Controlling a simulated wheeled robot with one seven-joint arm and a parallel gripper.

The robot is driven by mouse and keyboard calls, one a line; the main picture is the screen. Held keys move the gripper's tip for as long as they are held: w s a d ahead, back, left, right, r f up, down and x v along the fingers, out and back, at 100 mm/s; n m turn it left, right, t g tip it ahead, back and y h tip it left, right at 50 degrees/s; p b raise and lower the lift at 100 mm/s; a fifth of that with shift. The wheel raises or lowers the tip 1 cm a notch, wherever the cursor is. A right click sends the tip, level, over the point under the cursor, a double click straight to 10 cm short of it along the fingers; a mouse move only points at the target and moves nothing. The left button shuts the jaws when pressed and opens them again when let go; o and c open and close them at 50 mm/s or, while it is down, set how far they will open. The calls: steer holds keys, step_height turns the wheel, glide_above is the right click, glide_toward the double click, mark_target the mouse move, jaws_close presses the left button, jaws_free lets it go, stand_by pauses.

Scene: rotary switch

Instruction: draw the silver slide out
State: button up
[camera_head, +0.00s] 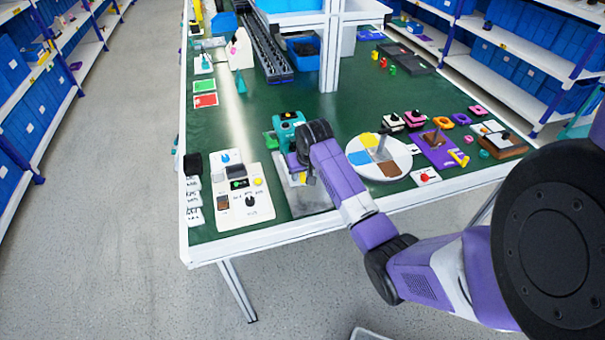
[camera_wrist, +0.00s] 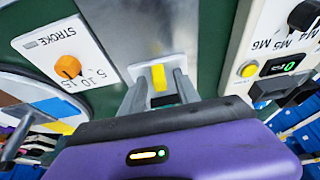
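The silver slide (camera_head: 310,200) is a flat grey metal plate on the green table, partly hidden by my arm in the head view. In the wrist view the grey metal (camera_wrist: 165,35) lies ahead of my gripper. A yellow tab (camera_wrist: 159,78) stands between my two fingers, with gaps seen at its sides. My gripper (camera_wrist: 160,82) looks open around the tab, and I cannot tell whether either finger touches it. In the head view my gripper (camera_head: 297,175) is over the plate, its fingers mostly hidden.
A white panel (camera_head: 243,195) with knobs and a green display stands left of the plate. A teal device (camera_head: 288,128) stands behind it. A round multicoloured disc (camera_head: 395,168) is to the right. A STROKE panel (camera_wrist: 75,50) with an orange knob is close by.

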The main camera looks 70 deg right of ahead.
jaws_close()
stand_by(1.4)
